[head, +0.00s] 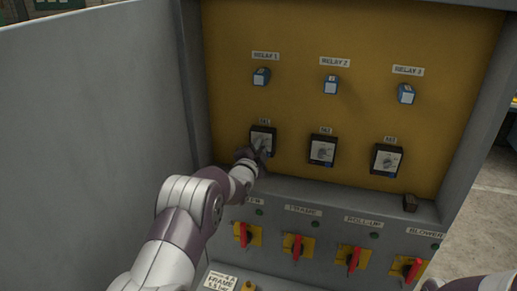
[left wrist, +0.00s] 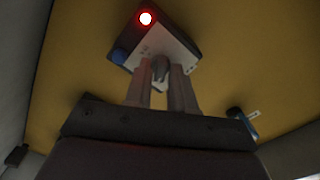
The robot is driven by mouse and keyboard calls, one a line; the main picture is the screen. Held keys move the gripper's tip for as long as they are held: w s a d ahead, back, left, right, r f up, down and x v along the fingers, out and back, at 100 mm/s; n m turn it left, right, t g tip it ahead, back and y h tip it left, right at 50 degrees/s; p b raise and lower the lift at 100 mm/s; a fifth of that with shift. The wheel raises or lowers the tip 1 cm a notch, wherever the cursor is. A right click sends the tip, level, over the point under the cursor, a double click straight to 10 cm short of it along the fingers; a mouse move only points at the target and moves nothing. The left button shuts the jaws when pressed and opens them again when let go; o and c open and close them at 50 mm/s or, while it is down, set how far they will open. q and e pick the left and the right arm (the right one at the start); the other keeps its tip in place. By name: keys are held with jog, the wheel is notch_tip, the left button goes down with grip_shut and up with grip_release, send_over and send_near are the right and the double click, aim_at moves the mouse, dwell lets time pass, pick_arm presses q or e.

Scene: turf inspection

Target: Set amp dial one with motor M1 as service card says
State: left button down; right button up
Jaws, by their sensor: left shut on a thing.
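The left amp dial (head: 262,138) is a black unit with a pale face, first in a row of three on the yellow panel. In the left wrist view the two fingers (left wrist: 167,88) are shut on the dial's grey knob (left wrist: 160,68). A red light (left wrist: 145,18) glows on the unit, and a blue button (left wrist: 118,56) sits at its corner. A white card (head: 219,281) at the bottom shows the word FRAME; its other print is hard to read. My right gripper is out of view.
The middle dial (head: 322,151) and right dial (head: 386,160) stand alongside. Blue relays (head: 330,85) are above. Red-handled switches (head: 297,247) line the sill below. A small dark block (head: 410,202) rests on the ledge. A grey door (head: 90,130) bounds the left.

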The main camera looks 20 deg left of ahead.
pick_arm(q)
jog(key=shift+s+a+f+n+b, duration=0.1)
jog(key=shift+f+n+b, duration=0.05)
jog(key=shift+n+b, duration=5.6)
jog(key=shift+n, duration=0.35)
jog(key=c, duration=1.2)
grip_release()
jog(key=shift+o, duration=0.2)
jog(key=shift+s+r, duration=0.1)
jog(key=shift+r, duration=0.15)
